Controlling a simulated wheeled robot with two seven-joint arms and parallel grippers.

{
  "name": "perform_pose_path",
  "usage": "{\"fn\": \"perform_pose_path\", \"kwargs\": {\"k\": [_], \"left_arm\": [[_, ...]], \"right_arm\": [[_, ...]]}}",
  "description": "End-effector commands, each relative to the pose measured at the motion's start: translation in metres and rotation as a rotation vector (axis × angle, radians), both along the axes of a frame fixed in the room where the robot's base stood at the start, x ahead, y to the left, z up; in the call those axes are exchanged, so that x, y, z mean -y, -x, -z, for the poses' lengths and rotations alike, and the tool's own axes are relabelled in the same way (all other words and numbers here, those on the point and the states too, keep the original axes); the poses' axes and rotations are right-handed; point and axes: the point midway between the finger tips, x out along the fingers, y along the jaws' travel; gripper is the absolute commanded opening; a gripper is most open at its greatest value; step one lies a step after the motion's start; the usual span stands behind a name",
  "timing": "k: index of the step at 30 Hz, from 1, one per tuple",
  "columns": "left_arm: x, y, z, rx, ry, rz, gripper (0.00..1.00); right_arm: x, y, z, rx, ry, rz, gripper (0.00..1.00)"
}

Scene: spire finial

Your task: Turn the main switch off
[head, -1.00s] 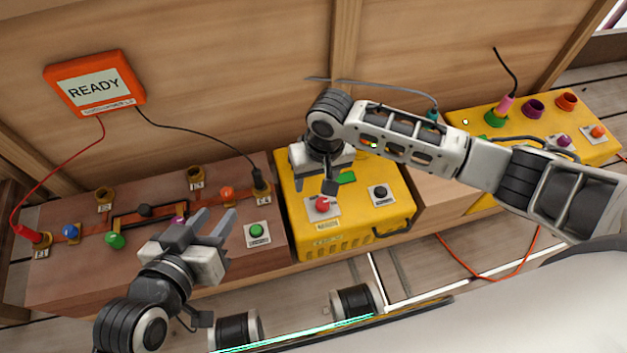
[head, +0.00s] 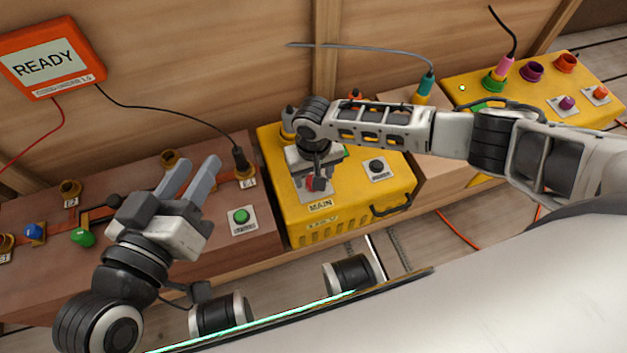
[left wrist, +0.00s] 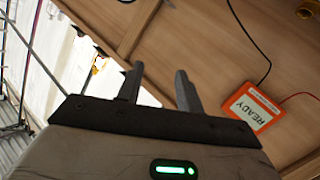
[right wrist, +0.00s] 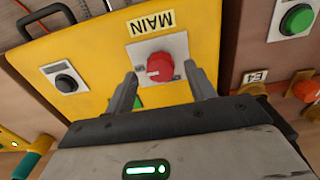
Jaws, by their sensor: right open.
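The main switch is a red round knob (right wrist: 163,67) on a white plate on the yellow box, beside a label reading MAIN (right wrist: 152,23). A pale pointer mark shows on the knob's left side in the right wrist view. The knob (head: 317,184) is partly hidden by my right gripper in the head view. My right gripper (right wrist: 162,78) is open, pointing at the knob, with one fingertip to each side of it. I cannot tell whether the fingers touch it. My left gripper (head: 194,172) is open and empty above the brown box, away from the switch.
A black button (head: 377,166) and a handle (head: 391,207) sit on the yellow box (head: 285,222). A green button (head: 240,216) is on the brown box at left. An orange screen (head: 50,62) on the wall reads READY. Cables run to plugs.

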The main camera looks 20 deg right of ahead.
Motion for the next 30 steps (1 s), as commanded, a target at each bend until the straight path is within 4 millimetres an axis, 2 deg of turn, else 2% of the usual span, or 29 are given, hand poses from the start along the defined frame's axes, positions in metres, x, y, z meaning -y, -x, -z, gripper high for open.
{"fn": "perform_pose_path", "kwargs": {"k": [1, 4, 14, 18, 19, 30], "left_arm": [[0.001, 0.0, 0.002, 0.003, 0.015, 0.001, 0.36], [0.002, 0.0, -0.001, 0.006, 0.035, 0.003, 0.36], [0.002, 0.0, -0.003, 0.007, 0.043, 0.004, 0.36], [0.002, 0.0, -0.003, 0.007, 0.043, 0.004, 0.36], [0.002, 0.0, -0.003, 0.007, 0.043, 0.004, 0.36], [0.0, -0.001, -0.01, 0.012, 0.012, -0.002, 0.36]], "right_arm": [[0.0, 0.0, 0.008, 0.0, 0.0, -0.001, 0.55], [0.0, 0.0, 0.013, 0.0, 0.0, -0.001, 0.55], [-0.001, 0.0, 0.014, 0.001, -0.001, -0.001, 0.55], [0.0, 0.0, 0.014, 0.001, -0.001, -0.001, 0.16], [0.0, 0.0, 0.014, 0.001, -0.001, -0.001, 0.1], [0.0, 0.001, 0.011, -0.002, -0.001, -0.04, 0.1]]}}
